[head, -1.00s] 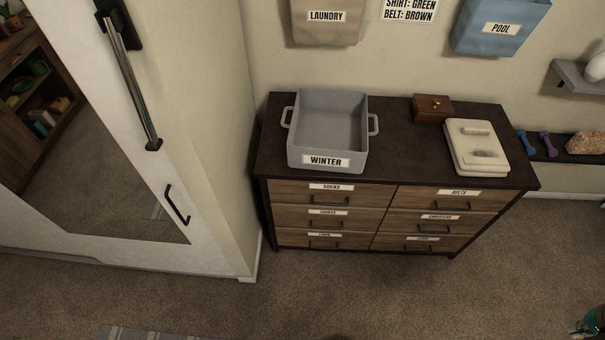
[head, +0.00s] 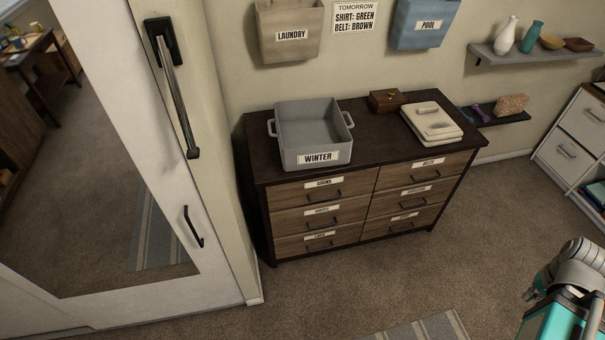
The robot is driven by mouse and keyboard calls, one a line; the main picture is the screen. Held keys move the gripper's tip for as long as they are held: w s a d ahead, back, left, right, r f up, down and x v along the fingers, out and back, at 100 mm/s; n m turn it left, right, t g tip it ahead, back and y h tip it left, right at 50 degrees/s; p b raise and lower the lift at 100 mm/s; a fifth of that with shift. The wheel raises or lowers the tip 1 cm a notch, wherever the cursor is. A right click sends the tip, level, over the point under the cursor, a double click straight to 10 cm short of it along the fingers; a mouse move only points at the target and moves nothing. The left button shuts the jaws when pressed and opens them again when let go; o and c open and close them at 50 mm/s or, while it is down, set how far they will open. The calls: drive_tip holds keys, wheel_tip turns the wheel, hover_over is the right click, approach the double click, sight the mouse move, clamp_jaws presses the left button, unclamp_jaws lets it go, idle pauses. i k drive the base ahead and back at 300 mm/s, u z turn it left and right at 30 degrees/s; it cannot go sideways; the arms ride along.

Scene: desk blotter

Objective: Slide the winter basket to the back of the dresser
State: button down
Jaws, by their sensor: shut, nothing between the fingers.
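The winter basket (head: 317,146) is an open, empty grey bin with a handle on each side and a white WINTER label on its front. It stands upright on the left part of the dark dresser top (head: 378,138), with its front close to the dresser's front edge. Its raised walls hide the strip of top behind it, so the gap to the wall cannot be judged. My gripper (head: 530,293) shows small at the lower right, beside my arm, over the carpet. It is shut and empty, well away from the basket and dresser.
A small wooden box (head: 385,100) and a cream lidded container (head: 431,122) stand on the dresser, right of the basket. Laundry (head: 291,52) and pool (head: 424,36) bins hang on the wall above. A mirrored door (head: 205,215) stands at the left.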

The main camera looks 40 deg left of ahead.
sight(312, 134)
drive_tip(key=k, duration=1.5)
drive_tip(key=u, duration=1.8)
drive_tip(key=i, duration=1)
drive_tip(key=u, duration=0.05)
